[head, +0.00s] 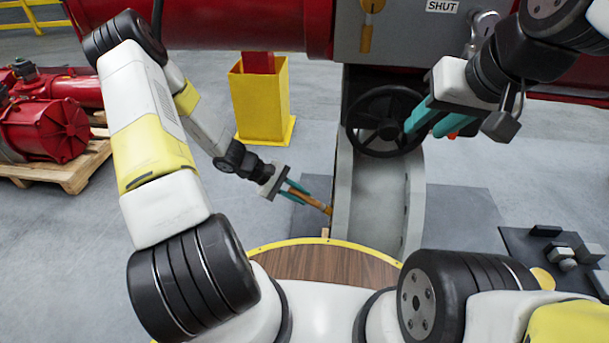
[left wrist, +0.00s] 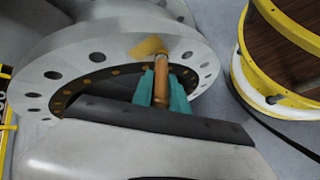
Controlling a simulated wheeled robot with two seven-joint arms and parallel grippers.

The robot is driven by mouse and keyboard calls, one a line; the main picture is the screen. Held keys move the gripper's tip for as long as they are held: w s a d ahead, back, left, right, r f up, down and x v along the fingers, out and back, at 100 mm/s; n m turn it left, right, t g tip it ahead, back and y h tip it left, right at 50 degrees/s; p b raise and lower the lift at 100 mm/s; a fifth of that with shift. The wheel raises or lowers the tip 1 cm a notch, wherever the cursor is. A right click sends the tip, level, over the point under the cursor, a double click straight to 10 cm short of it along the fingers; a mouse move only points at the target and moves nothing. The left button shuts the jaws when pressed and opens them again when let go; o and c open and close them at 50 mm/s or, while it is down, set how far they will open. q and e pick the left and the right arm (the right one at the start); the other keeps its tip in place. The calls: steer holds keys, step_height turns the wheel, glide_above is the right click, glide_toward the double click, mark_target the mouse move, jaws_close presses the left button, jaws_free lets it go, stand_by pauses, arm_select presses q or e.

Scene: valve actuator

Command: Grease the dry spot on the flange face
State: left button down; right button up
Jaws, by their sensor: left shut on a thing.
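My left gripper (head: 296,190) is shut on the handle of a wooden brush (head: 318,203). In the left wrist view the teal fingers (left wrist: 162,92) grip the brush, and its tan bristles (left wrist: 148,47) lie over the pale flange face (left wrist: 112,62), between its bolt holes. Whether the bristles touch the face is unclear. The flange shows nearly edge-on in the head view (head: 343,190). I cannot make out a dry spot; the brush hides part of the face. My right gripper (head: 431,118), with teal fingers apart, is raised beside the black handwheel (head: 380,120).
A round wood-topped stand with a yellow rim (head: 330,262) is close to the flange. A yellow post base (head: 260,100) stands behind my left arm. A dark mat with small parts (head: 550,255) lies at right. Red machinery on a pallet (head: 50,130) is at left.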

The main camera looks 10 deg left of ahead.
arm_select(q)
steer(key=shift+w, duration=2.85)
steer(key=a, duration=0.6)
steer(key=shift+a, duration=0.1)
steer(key=a, duration=0.3)
steer(key=shift+d, duration=0.15)
